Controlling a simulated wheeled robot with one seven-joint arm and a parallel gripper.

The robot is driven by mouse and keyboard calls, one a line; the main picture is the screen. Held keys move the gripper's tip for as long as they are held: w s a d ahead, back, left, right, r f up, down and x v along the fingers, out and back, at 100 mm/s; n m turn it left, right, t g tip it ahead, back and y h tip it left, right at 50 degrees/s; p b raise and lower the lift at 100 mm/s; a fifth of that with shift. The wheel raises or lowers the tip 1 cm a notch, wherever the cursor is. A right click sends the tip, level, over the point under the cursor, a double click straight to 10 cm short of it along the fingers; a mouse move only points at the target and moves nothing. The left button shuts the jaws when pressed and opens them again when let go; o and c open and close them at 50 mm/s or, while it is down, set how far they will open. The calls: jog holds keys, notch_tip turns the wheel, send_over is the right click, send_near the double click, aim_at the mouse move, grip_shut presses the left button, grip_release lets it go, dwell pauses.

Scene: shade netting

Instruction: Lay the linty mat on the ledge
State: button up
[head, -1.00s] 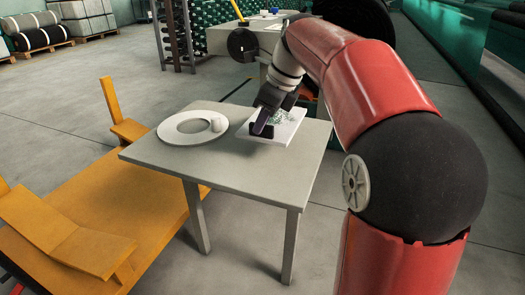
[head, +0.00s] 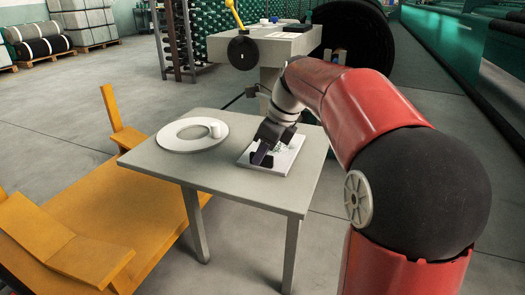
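The linty mat (head: 287,155) is a flat white square with green specks, in the head view over the right part of the small grey table (head: 230,194). My gripper (head: 260,160) points down at the mat's left front part, its dark fingers overlapping that edge. It appears shut on the mat, though the grip is partly hidden. The mat looks nearly level, low over or touching the tabletop; I cannot tell which. No surface is clearly recognisable as the ledge.
A yellow bench-like frame (head: 95,215) stands left of the table. A grey block-like bench (head: 260,46) is behind. The table's front is clear.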

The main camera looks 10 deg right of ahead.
jog(key=shift+o, duration=1.1)
